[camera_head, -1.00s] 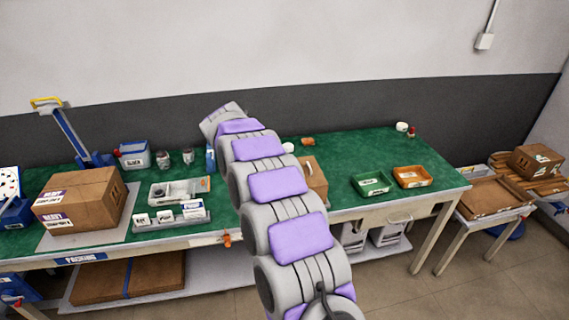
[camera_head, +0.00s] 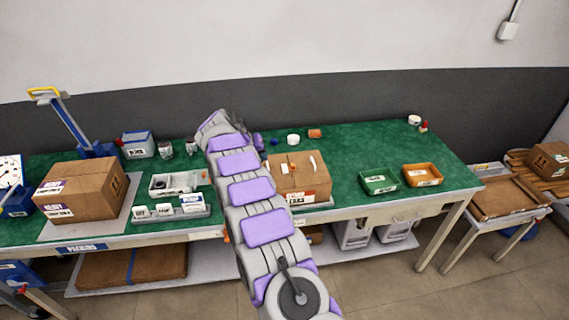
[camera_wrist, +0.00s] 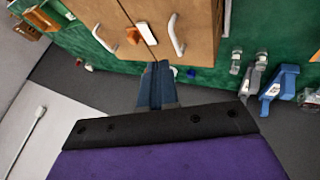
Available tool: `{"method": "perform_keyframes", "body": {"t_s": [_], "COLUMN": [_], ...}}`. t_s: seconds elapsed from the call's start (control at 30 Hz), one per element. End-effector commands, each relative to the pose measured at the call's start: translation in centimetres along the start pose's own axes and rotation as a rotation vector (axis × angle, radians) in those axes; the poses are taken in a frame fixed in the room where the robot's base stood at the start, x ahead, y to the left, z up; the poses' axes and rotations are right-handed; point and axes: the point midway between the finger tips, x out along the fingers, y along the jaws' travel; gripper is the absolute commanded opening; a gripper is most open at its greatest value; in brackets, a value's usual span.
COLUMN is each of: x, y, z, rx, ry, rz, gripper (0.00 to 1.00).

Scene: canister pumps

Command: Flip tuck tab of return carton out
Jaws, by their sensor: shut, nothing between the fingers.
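A brown carton (camera_head: 303,180) stands on the green bench right of my arm, with a red and white label on its front; I take it as the return carton. The wrist view shows the carton (camera_wrist: 190,22) from above, with a dark seam, two white curved handles (camera_wrist: 177,36) (camera_wrist: 103,38) and a small orange tab (camera_wrist: 133,36) beside the seam. My gripper (camera_wrist: 157,72) is shut and empty, its blue fingertips close to the carton's edge by the seam. Contact cannot be told. In the head view my arm mostly hides the gripper.
A larger taped box (camera_head: 82,190) stands at the bench's left. A grey tray (camera_head: 180,183) lies left of my arm. A green bin (camera_head: 378,182) and an orange bin (camera_head: 422,175) sit right of the carton.

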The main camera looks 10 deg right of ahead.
Motion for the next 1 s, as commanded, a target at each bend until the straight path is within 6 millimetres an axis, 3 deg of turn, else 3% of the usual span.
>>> {"method": "perform_keyframes", "body": {"t_s": [0.17,0.6,0.9,1.0], "x": [0.6,7.1,10.1,10.7], "y": [0.0,0.0,0.0,1.1], "z": [0.0,0.0,0.0,0.0], "rx": [0.0,0.003,0.001,0.002], "ry": [-0.001,0.0,0.0,-0.001], "rz": [0.0,-0.001,-0.001,-0.002], "gripper": [0.0,0.0,0.0,0.0]}}
